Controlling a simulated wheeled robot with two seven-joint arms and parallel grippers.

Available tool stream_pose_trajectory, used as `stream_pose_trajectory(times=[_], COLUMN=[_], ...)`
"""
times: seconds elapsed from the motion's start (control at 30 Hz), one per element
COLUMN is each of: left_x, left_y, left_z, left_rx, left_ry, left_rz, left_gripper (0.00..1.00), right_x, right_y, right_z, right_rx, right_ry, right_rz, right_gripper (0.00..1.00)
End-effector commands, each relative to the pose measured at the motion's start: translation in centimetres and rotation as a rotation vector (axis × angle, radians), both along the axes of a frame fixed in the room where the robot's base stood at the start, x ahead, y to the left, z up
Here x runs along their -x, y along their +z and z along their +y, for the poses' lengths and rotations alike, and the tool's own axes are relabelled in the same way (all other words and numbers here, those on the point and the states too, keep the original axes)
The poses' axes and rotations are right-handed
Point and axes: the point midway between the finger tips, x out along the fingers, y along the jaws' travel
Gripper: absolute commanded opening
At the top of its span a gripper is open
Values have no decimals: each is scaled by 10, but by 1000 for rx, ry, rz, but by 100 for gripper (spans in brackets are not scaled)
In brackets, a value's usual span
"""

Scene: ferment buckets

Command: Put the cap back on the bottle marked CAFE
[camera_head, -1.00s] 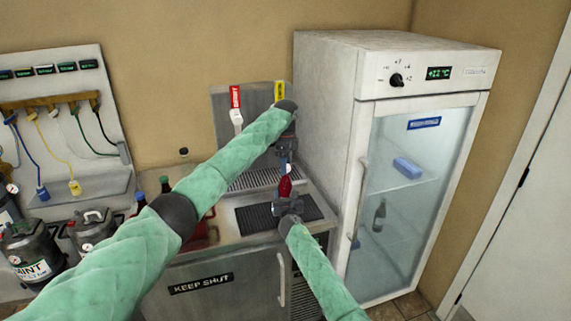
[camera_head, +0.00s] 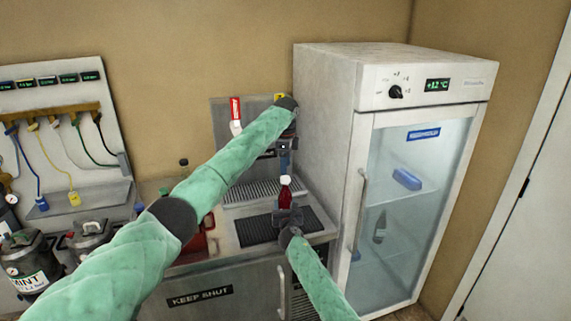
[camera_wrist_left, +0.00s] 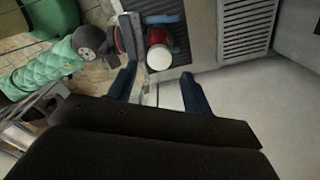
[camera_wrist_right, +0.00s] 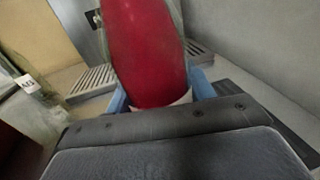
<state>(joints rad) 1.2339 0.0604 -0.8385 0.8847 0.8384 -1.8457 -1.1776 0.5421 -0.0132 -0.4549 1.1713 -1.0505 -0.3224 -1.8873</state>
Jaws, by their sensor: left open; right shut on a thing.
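A red bottle (camera_head: 285,197) stands upright above the dark mat, with a white cap (camera_head: 286,180) at its top. My right gripper (camera_head: 288,215) is shut on the bottle's lower part; its fingers flank the red body (camera_wrist_right: 150,50) in the right wrist view. No CAFE marking is readable on it. My left gripper (camera_head: 285,168) is open and points down just above the cap. In the left wrist view the round white cap (camera_wrist_left: 159,58) covers part of the red bottle, between and beyond the open fingers (camera_wrist_left: 158,75). Whether the cap is fully seated I cannot tell.
The dark mat (camera_head: 256,229) lies on the counter, with a drip grate (camera_head: 250,193) behind. The fridge (camera_head: 325,120) stands close on the right. A red object (camera_head: 197,245) and other bottles are left, partly behind my left arm. A labelled clear bottle (camera_wrist_right: 35,105) shows in the right wrist view.

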Motion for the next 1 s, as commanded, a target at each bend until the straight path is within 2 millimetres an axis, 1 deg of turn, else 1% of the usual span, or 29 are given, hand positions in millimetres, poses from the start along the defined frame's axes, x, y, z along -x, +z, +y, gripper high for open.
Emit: stream_pose_trajectory(times=[0.13, 0.3, 0.4, 0.67, 0.77, 1.0], left_x=[-5, -14, -15, -11, -9, -3], left_y=[17, 44, 52, 48, 45, 34], left_z=[4, 17, 22, 19, 18, 10], left_rx=[-2, -56, -77, -70, -64, -40], left_ry=[4, 3, 21, 251, 363, 683], left_rz=[-19, -57, -62, -54, -47, -24], left_gripper=[50, 50, 50, 50, 50, 50], right_x=[0, 0, 0, 0, 0, 0], right_y=[-1, -1, -1, -1, -1, -1], right_z=[0, 0, 0, 0, 0, 0], right_rx=[0, 0, 0, 0, 0, 0], right_ry=[0, 0, 0, 0, 0, 0], right_rz=[2, 2, 1, 1, 1, 1], right_gripper=[0, 0, 0, 0, 0, 0])
